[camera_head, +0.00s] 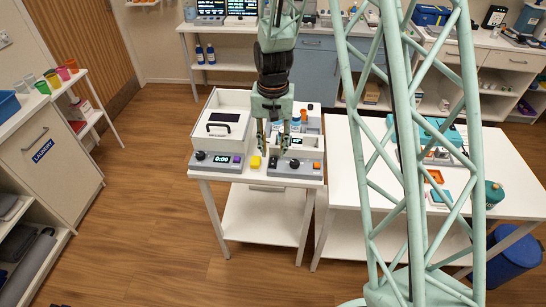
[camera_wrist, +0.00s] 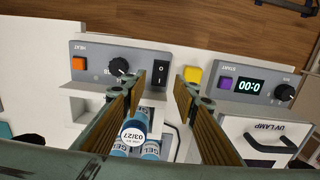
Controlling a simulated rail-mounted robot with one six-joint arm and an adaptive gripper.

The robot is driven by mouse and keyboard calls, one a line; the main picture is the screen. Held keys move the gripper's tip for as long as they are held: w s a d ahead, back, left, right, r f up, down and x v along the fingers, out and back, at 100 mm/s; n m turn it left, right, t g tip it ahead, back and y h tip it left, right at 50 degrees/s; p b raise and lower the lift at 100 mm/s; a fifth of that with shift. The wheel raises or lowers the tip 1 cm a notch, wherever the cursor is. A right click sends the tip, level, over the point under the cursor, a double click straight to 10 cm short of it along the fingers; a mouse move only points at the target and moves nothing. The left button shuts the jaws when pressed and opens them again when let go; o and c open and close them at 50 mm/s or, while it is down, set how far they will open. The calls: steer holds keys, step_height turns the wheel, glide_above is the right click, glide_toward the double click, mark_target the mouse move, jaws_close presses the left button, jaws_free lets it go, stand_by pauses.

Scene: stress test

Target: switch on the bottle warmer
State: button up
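The bottle warmer (camera_head: 296,168) stands on the right of the small white table, in front of my arm. Its grey front panel (camera_wrist: 91,61) shows in the wrist view, with a HEAT label, an orange button (camera_wrist: 79,63), a round black knob (camera_wrist: 119,66) and a black rocker switch (camera_wrist: 160,74) marked I and O. Blue-capped gel bottles (camera_wrist: 136,127) sit behind the panel, one labelled 03/27. My gripper (camera_head: 275,148) hangs over the table, open and empty. In the wrist view its two fingers (camera_wrist: 160,87) appear on either side of the rocker switch; contact cannot be told.
A white UV lamp (camera_head: 215,130) with a 0:00 display, purple button and knob stands left of the warmer. A second white table (camera_head: 345,205) stands to the right.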

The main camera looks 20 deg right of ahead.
mark_target(273, 161)
steer(key=shift+f, duration=1.85)
steer(key=shift+c, duration=0.8)
steer(key=c, duration=0.7)
